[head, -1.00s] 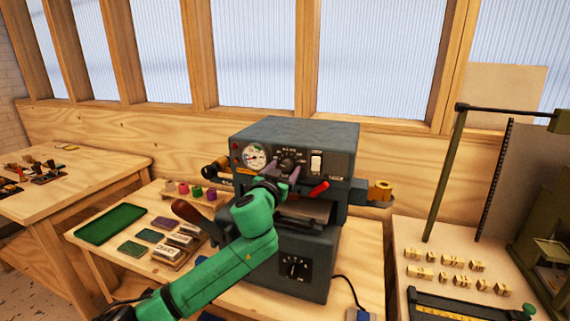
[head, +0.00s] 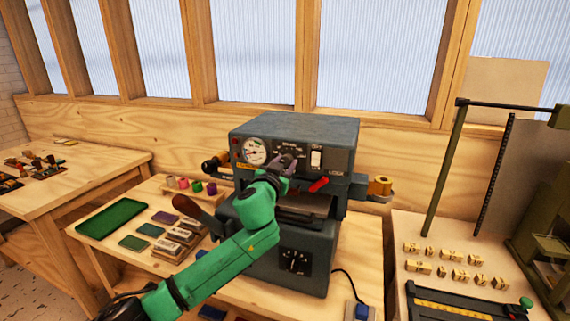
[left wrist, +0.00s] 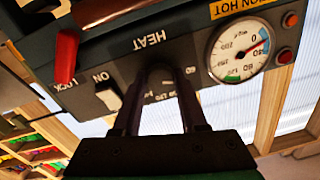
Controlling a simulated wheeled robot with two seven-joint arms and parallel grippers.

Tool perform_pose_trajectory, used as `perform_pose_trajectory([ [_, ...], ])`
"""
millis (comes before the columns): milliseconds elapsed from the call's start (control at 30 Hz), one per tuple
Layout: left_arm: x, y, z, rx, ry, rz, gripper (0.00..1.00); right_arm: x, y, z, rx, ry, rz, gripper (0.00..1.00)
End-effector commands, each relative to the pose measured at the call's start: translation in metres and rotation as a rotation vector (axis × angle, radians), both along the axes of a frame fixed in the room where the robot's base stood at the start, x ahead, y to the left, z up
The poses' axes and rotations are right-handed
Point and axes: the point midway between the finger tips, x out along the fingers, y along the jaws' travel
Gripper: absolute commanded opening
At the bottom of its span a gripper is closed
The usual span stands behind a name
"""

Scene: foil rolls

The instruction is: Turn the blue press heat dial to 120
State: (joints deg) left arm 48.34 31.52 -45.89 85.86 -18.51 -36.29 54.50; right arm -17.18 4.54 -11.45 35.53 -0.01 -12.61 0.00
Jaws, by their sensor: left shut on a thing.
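The dark blue-grey press (head: 300,130) stands on the wooden bench in the middle of the head view. Its heat dial is on the upper front panel, between the round gauge and the white switch. My left gripper (head: 284,163) is at that dial, shut on it, and covers most of it. In the left wrist view the two dark fingers (left wrist: 160,78) reach the panel below the HEAT lettering. The dial's pointer and most of its scale are hidden, so its setting cannot be read. My right gripper is out of view.
A round gauge (head: 255,151) is left of the dial; a white switch (head: 316,159) and red lever (head: 319,184) are to its right. A lower black dial (head: 295,262) is on the press base. A green tray (head: 110,221) and several colored blocks lie left.

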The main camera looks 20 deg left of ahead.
Motion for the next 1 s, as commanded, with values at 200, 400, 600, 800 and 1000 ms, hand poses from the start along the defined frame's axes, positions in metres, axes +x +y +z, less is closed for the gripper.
perform_pose_trajectory([
  [200,0.0,0.001,-0.001,0.137,-0.006,0.002,0.0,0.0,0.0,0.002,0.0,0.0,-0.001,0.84],
  [400,0.0,0.001,-0.001,0.315,-0.017,0.001,0.0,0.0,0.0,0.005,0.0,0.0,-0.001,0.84],
  [600,0.0,0.001,-0.001,0.506,-0.029,0.002,0.0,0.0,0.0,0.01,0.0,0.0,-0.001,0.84],
  [800,0.0,0.001,-0.001,0.696,-0.04,0.001,0.0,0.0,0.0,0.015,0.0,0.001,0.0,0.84],
  [1000,0.0,0.001,0.0,0.887,-0.053,0.001,0.0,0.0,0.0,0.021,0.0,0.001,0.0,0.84],
])
